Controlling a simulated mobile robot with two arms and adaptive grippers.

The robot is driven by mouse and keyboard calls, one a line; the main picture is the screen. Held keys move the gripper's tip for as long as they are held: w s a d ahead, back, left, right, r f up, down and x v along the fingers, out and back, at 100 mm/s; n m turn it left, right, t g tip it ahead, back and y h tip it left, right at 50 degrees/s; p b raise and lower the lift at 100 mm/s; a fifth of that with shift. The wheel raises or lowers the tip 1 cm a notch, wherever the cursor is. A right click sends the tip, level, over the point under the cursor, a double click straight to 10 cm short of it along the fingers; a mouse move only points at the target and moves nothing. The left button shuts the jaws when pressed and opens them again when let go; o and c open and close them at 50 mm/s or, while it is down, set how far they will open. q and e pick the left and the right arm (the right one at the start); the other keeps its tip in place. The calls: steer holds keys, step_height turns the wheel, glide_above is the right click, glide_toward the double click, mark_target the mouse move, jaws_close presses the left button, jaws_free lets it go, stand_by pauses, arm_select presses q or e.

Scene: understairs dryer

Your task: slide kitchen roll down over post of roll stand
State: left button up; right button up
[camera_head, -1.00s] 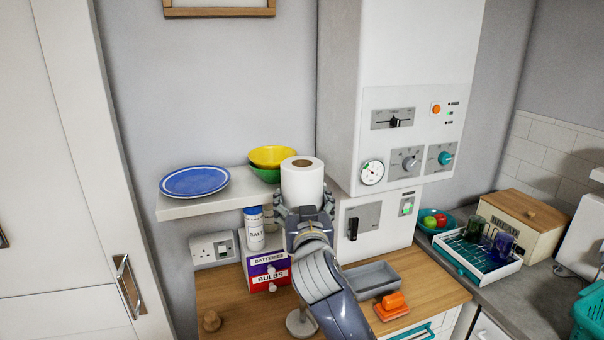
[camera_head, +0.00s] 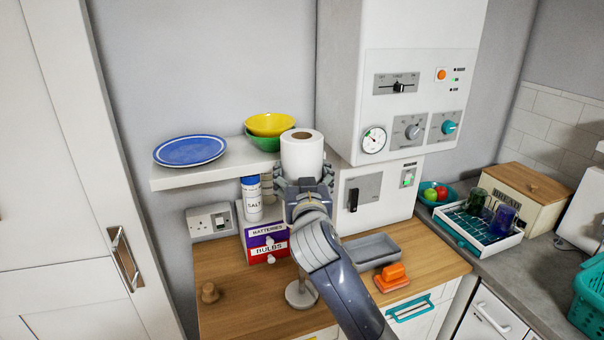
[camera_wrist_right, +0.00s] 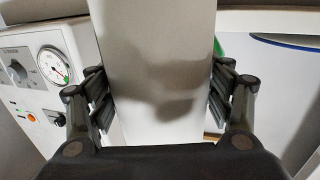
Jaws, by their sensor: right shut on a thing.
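The white kitchen roll (camera_head: 302,156) is upright, with its brown core opening facing up. My right gripper (camera_head: 304,186) is shut on its lower part and holds it above the worktop, in front of the shelf. In the right wrist view the roll (camera_wrist_right: 155,75) fills the middle, with my right gripper's fingers (camera_wrist_right: 160,100) on both sides of it. The roll stand's round grey base (camera_head: 301,294) rests on the wooden worktop below; my arm hides most of its post. My left gripper is not in view.
The shelf (camera_head: 200,177) holds a blue plate (camera_head: 190,151) and yellow and green bowls (camera_head: 270,125). Under it are a salt container (camera_head: 252,198) and a batteries and bulbs box (camera_head: 266,245).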

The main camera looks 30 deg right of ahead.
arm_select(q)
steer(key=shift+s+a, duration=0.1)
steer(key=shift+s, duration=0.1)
arm_select(e)
steer(key=shift+s+r, duration=0.1)
steer(key=shift+s, duration=0.05)
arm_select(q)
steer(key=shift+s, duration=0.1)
arm_select(e)
step_height(320, 180, down, 7)
steer(key=shift+f+b, duration=0.1)
steer(key=shift+b, duration=1)
arm_select(q)
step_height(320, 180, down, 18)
steer(key=b, duration=1.6)
arm_select(e)
step_height(320, 180, down, 18)
steer(key=shift+f, duration=0.2)
steer(key=o, duration=1.2)
